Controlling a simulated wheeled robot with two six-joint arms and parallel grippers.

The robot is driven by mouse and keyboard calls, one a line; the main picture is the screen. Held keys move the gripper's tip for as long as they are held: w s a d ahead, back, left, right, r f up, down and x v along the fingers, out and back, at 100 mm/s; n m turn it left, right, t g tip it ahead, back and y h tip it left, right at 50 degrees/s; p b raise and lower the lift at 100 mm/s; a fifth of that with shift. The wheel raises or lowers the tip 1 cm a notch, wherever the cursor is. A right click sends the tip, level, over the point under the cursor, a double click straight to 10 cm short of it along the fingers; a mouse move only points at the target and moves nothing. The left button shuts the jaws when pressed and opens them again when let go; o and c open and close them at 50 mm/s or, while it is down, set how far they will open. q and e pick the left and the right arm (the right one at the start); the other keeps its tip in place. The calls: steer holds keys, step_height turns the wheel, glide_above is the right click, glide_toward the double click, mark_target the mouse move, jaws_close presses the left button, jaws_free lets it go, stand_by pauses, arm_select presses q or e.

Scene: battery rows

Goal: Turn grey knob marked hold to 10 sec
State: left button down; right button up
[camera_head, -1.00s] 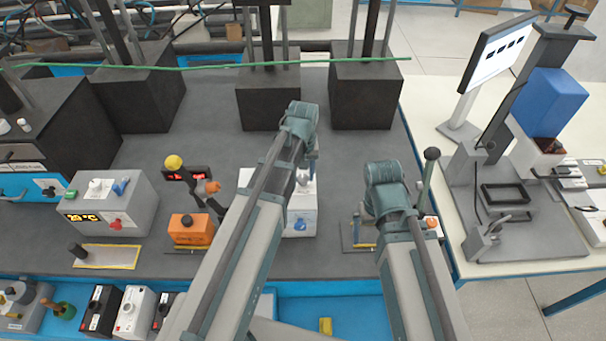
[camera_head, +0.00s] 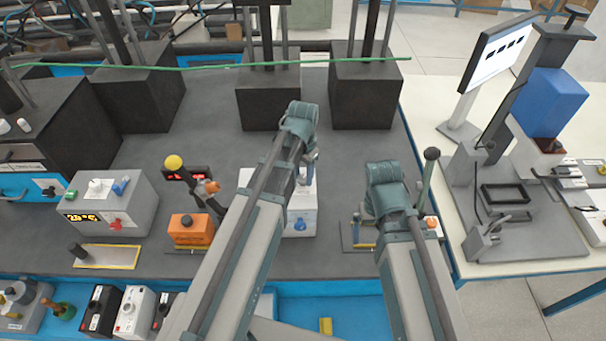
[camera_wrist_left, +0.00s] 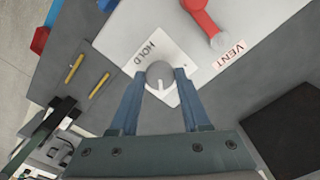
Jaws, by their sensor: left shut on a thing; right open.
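In the left wrist view, the grey knob (camera_wrist_left: 160,72) sits on a white plate (camera_wrist_left: 130,47) with the word HOLD printed beside it. A pale pointer mark on the knob faces toward my gripper's palm. My left gripper (camera_wrist_left: 162,80) is shut on the knob, with one blue finger on each side. No 10 sec mark can be read. In the head view, my left arm reaches down to a white box (camera_head: 303,218) with a blue handle on its front, and the arm hides part of it. My right gripper is hidden behind its own arm.
In the left wrist view, a red lever (camera_wrist_left: 203,20) labelled VENT is close by on the same panel. In the head view, an orange box (camera_head: 190,230) stands left of the white box, and a grey box (camera_head: 140,210) with a display further left.

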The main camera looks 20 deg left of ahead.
mark_target(303, 178)
arm_select(q)
steer(key=shift+m, duration=0.5)
steer(key=shift+c, duration=1.8)
jaws_free()
steer(key=shift+r, duration=0.1)
step_height(303, 178, up, 14)
steer(key=p, duration=1.3)
steer(key=shift+f+p, duration=0.2)
steer(key=shift+p, duration=0.2)
steer(key=shift+f, duration=0.2)
step_height(303, 178, down, 13)
steer(key=b, duration=1.3)
steer(key=shift+f+b, duration=0.1)
steer(key=shift+b, duration=0.2)
